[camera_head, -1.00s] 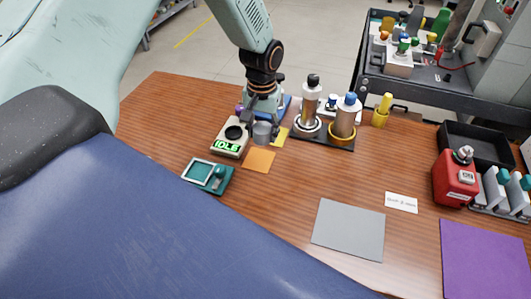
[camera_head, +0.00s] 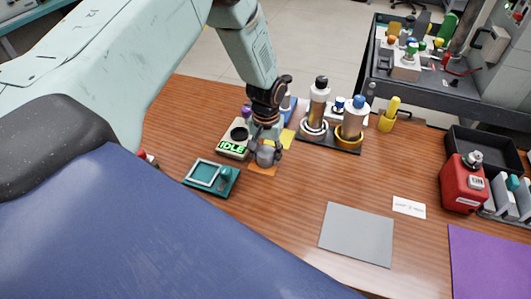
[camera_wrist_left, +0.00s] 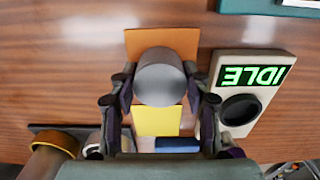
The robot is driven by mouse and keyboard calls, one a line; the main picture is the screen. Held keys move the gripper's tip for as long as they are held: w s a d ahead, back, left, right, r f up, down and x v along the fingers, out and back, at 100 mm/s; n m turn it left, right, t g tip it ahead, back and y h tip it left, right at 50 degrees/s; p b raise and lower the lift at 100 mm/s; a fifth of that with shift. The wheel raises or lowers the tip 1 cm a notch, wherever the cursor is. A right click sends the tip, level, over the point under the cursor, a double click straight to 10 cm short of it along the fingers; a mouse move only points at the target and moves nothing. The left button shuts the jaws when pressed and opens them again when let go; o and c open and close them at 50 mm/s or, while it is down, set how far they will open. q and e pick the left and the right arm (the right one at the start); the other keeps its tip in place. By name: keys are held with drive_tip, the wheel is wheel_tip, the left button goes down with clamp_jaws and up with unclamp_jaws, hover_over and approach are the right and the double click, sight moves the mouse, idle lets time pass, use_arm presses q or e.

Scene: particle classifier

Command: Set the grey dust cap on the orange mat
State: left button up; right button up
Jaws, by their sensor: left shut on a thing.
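My left gripper (camera_head: 264,146) is shut on the grey dust cap (camera_head: 267,157), a smooth rounded grey piece. In the left wrist view the cap (camera_wrist_left: 160,78) sits between the two fingers of the gripper (camera_wrist_left: 160,88). The cap overlaps the near part of the orange mat (camera_wrist_left: 162,42) in that view. In the head view only edges of the orange mat (camera_head: 262,171) show below the cap and fingers. I cannot tell whether the cap touches the mat. My right gripper is not in view.
A device reading IDLE (camera_head: 231,147) stands close left of the gripper. A yellow mat (camera_wrist_left: 158,121) and a blue mat (camera_wrist_left: 177,145) lie alongside. A teal tray (camera_head: 211,179) is nearer; metal cylinders (camera_head: 317,105) stand right. Wood is clear toward the grey mat (camera_head: 356,235).

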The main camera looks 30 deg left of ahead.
sight(264, 150)
use_arm(q)
drive_tip(key=shift+d+f, duration=0.15)
drive_tip(key=o, duration=1)
drive_tip(key=shift+s+a+f, duration=0.1)
drive_tip(key=shift+s+a, duration=0.05)
drive_tip(key=shift+a, duration=0.35)
drive_tip(key=shift+d, duration=0.4)
drive_tip(key=shift+r, duration=0.4)
wheel_tip(264, 150, up, 10)
drive_tip(key=shift+a+r+p, duration=0.1)
drive_tip(key=shift+r+p, duration=0.1)
drive_tip(key=shift+p, duration=0.65)
drive_tip(key=shift+a+r, duration=0.1)
drive_tip(key=shift+r, duration=0.6)
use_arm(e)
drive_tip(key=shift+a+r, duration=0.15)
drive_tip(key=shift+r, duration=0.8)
